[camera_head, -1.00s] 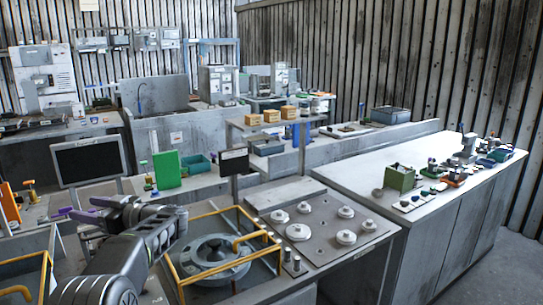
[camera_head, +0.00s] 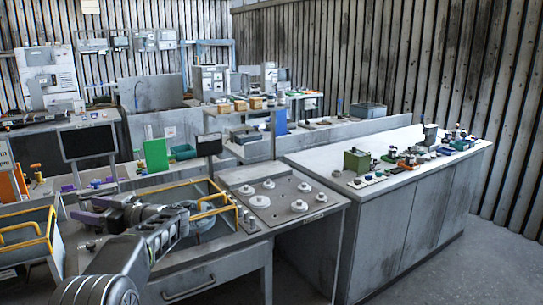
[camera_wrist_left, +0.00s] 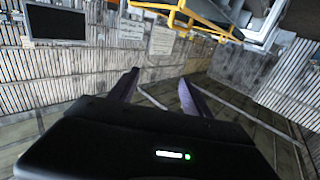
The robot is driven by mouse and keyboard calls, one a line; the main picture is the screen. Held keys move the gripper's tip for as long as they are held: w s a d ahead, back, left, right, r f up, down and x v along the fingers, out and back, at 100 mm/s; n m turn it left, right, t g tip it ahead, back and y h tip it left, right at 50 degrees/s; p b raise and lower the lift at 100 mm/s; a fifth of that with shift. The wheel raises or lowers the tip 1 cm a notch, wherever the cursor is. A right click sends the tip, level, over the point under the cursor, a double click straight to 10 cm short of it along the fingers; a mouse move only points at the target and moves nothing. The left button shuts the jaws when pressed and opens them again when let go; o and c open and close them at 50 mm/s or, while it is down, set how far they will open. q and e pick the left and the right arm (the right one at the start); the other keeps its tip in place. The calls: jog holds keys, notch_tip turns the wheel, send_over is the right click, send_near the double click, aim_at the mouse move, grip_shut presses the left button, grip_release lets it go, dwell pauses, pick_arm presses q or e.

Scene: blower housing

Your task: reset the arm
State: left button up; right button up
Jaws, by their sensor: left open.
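My left arm comes in from the lower left in the head view, and its left gripper (camera_head: 86,208) is above the bench to the left of the yellow-railed bay. In the left wrist view the two purple-dark fingers of the left gripper (camera_wrist_left: 158,95) stand apart with nothing between them. The round grey blower housing (camera_head: 200,228) sits in the yellow-railed bay, partly hidden behind my left arm. My right gripper is not in view.
A plate with several white round parts (camera_head: 268,200) lies right of the bay. A monitor (camera_head: 88,143) stands behind my left gripper. Another yellow-railed bin (camera_head: 28,235) is at the left. A long white-topped counter (camera_head: 335,160) stands at the right, with grey floor in front.

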pick_arm(q)
jog(key=w+d+f+m+t+h, duration=0.6)
jog(key=w+d+f+t, duration=0.4)
jog(key=f, duration=0.4)
jog(key=s+d+f+m+g+h, duration=0.1)
jog(key=s+d+f+m+h, duration=0.2)
jog(key=d+f, duration=0.55)
jog(key=s+d+f+m+h, duration=0.1)
jog(key=s+d+f+h, duration=0.35)
jog(key=f, duration=0.75)
jog(key=s+d+f+m+g+h, duration=0.3)
jog(key=s+d+f+g+h, duration=0.2)
jog(key=s+d+f, duration=0.95)
jog(key=s+d+f+g+h, duration=0.1)
jog(key=s+d+g, duration=0.1)
jog(key=s, duration=0.6)
jog(key=s+d+f+m+g+h, duration=0.1)
jog(key=s+d, duration=0.1)
jog(key=s, duration=0.7)
jog(key=s+d+f+g+h, duration=0.1)
jog(key=s+d+g, duration=0.1)
jog(key=s, duration=0.6)
jog(key=shift+s+d+f+m+g, duration=0.3)
jog(key=shift+d+f+m, duration=0.1)
jog(key=shift+d, duration=0.2)
